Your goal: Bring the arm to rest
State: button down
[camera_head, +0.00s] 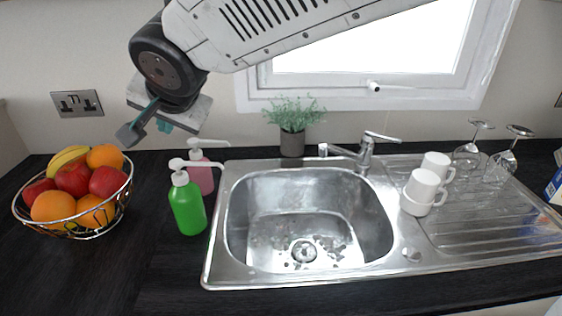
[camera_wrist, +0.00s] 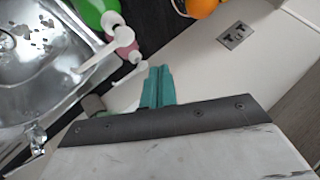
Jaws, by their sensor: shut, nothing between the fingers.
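My gripper (camera_wrist: 158,86) shows its teal fingers shut together and empty in the wrist view. In the head view, my arm reaches across the top from the right, and its wrist hangs at the upper left in front of the wall. The gripper there is partly hidden by the wrist parts. It is above the counter, between the fruit basket (camera_head: 124,205) and the soap bottles, touching nothing that I can see.
A green soap bottle (camera_head: 187,207) and a pink one (camera_head: 201,178) stand left of the steel sink (camera_head: 232,262). A potted plant (camera_head: 292,143) stands behind it. White cups (camera_head: 421,187) and upturned glasses (camera_head: 499,166) stand on the drainer. The front left counter is clear.

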jog(key=s+d+f+n+g+h, duration=0.1)
jog(key=s+d+f+n+h, duration=0.1)
jog(key=d, duration=0.5)
jog(key=s+d+f+n+g+h, duration=0.1)
jog(key=s+d+f+n+g, duration=0.15)
jog(key=d, duration=0.55)
jog(key=s+d+f+n+h, duration=0.1)
jog(key=s+d+f+h, duration=0.1)
jog(key=d, duration=0.5)
jog(key=s+d+m+g, duration=0.1)
jog(key=s+d+m, duration=0.1)
jog(key=s+d, duration=0.5)
jog(key=s+d+f+m+g, duration=0.1)
jog(key=s+d, duration=0.6)
jog(key=d, duration=0.7)
jog(key=shift+s+d+f+m+g, duration=0.15)
jog(key=shift+d+f+m+g, duration=0.15)
jog(key=shift+m+g, duration=0.05)
